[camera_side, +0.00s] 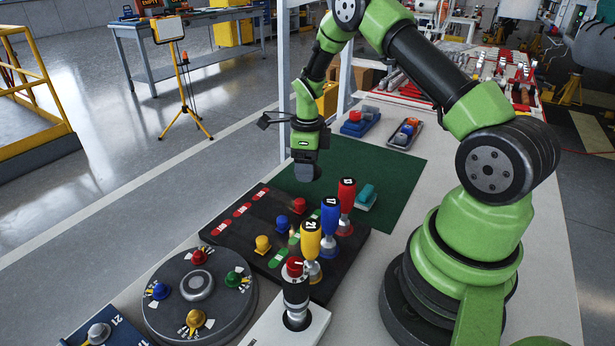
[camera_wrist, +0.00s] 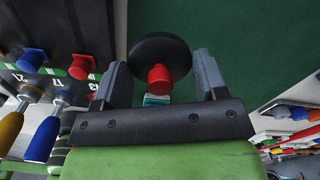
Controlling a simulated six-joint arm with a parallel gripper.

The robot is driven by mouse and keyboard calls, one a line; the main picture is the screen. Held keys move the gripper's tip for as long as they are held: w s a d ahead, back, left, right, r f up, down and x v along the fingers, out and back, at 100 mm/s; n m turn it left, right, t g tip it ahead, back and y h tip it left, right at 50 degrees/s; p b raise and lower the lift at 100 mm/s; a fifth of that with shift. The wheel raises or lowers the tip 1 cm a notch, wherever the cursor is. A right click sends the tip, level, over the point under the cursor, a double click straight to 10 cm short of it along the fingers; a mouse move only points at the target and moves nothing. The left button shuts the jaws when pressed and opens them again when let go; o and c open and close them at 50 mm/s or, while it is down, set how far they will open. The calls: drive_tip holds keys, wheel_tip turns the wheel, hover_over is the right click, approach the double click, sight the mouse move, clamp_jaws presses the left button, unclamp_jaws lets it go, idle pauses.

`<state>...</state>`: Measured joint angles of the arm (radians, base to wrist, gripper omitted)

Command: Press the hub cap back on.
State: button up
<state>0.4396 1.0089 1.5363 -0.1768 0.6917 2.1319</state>
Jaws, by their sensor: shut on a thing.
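My gripper (camera_side: 306,165) hangs over the green mat, beyond the dark board. In the wrist view its two fingers (camera_wrist: 162,85) are spread around a black round disc, seemingly the hub cap (camera_wrist: 158,48), and shut on it. A red knob (camera_wrist: 159,77) shows in front of the disc; I cannot tell whether it belongs to it. In the side view the gripped piece is hard to separate from the dark jaws. A round dark grey drum (camera_side: 170,319) with a silver ring (camera_side: 197,285) at its centre, perhaps the hub, stands at the lower left, well away from my gripper.
The dark board (camera_side: 270,206) carries red, yellow and blue upright handles and small coloured knobs. A red-topped post (camera_side: 296,290) stands in front. A blue tray (camera_side: 355,128) and a grey tray (camera_side: 404,136) lie behind. The green mat (camera_side: 400,170) is mostly clear.

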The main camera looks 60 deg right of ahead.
drive_tip(key=shift+n, duration=0.4)
drive_tip(key=r, duration=0.3)
drive_tip(key=a+r, duration=0.1)
drive_tip(key=r, duration=0.1)
drive_tip(key=shift+w+a+r, duration=0.1)
drive_tip(key=shift+w+r, duration=0.15)
drive_tip(key=shift+w, duration=0.05)
drive_tip(key=w+a+n, duration=0.3)
drive_tip(key=a+n, duration=0.2)
drive_tip(key=a, duration=0.5)
drive_tip(key=n, duration=1.2)
approach(196, 282)
drive_tip(key=shift+w+d, duration=0.15)
drive_tip(key=shift+d, duration=0.15)
drive_tip(key=shift+a+f, duration=0.1)
drive_tip(key=shift+a, duration=0.2)
drive_tip(key=shift+s+f, duration=0.15)
drive_tip(key=shift+s, duration=0.05)
drive_tip(key=shift+f, duration=3.05)
drive_tip(key=shift+f, duration=0.15)
